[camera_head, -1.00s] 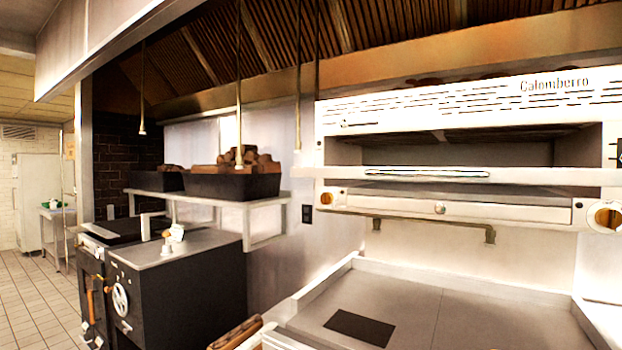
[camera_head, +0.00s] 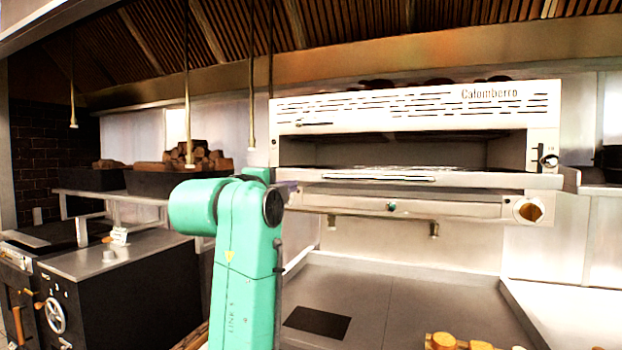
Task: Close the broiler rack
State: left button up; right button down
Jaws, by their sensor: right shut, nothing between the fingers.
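The broiler (camera_head: 400,112) is a white, wide-mouthed unit marked Calomberro, fixed on the back wall. Its rack (camera_head: 480,180) shows as a pale front bar with a shiny handle (camera_head: 378,178) across the lower part of the dark opening. The bar appears to stand a little forward of the body; how far is hard to tell. My right arm rises in green at the centre left. My right gripper (camera_head: 287,189) is at the left end of the rack bar, mostly hidden behind my arm, shut and empty. I cannot tell whether it touches the bar. My left gripper is out of view.
A grey counter (camera_head: 375,295) with a dark square lies below the broiler, mostly clear. Round yellow-brown pieces (camera_head: 455,342) sit at its front edge. A wall shelf (camera_head: 90,198) with dark trays and a black oven (camera_head: 130,290) stand on the left.

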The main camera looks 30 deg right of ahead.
aim_at(318, 180)
jog(key=p+x, duration=0.7)
jog(key=x, duration=0.7)
jog(key=shift+w+a+f, duration=0.1)
jog(key=shift+w, duration=0.05)
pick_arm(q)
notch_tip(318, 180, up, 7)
pick_arm(e)
jog(key=shift+w+d+f, duration=0.2)
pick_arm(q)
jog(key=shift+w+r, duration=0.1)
pick_arm(e)
jog(key=shift+r, duration=0.1)
